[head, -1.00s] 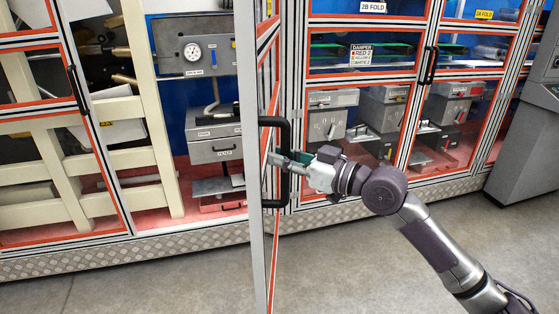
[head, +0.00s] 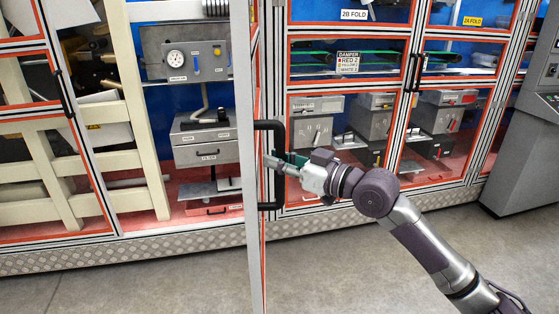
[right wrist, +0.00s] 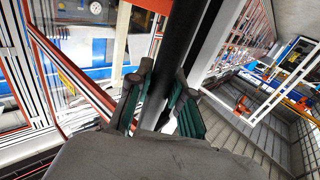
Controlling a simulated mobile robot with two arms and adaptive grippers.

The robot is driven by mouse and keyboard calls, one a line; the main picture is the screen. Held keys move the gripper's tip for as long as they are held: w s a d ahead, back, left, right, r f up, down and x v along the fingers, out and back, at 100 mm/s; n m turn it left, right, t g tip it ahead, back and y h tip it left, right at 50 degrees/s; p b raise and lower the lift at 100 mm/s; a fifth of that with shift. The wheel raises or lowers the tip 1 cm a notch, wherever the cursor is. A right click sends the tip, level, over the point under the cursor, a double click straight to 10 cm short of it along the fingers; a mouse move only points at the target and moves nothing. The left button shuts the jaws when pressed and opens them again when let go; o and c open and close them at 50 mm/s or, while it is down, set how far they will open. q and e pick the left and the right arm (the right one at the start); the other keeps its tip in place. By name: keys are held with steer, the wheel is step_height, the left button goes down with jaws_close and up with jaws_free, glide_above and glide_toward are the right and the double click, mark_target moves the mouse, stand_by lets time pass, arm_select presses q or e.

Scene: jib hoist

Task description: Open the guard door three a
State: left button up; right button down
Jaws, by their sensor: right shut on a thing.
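The guard door (head: 246,150) stands swung out from the machine front and shows nearly edge-on in the head view. Its black bar handle (head: 270,125) faces right. My right gripper (head: 280,163) reaches in from the right and is shut on the handle's upright bar. In the right wrist view the dark handle bar (right wrist: 181,50) runs between the green-padded fingers (right wrist: 160,112). Part of the grip is hidden by the gripper body. No label of this door can be read. My left gripper does not show.
Behind the door the bay holds a gauge panel (head: 185,50) and a grey box (head: 205,145). Closed glazed doors with a black handle (head: 415,72) stand to the right. A grey cabinet (head: 525,145) is at the far right. The floor (head: 330,270) in front is clear.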

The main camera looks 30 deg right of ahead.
steer(key=shift+a+f, duration=0.2)
steer(key=shift+f, duration=0.1)
steer(key=c, duration=1.4)
jaws_free()
steer(key=shift+o, duration=0.5)
steer(key=shift+s+r, duration=0.25)
steer(key=shift+r, duration=0.05)
steer(key=shift+s+d+f, duration=0.1)
steer(key=shift+s+d, duration=0.2)
steer(key=shift+d, duration=0.1)
steer(key=v, duration=1.1)
steer(key=shift+s+a, duration=0.1)
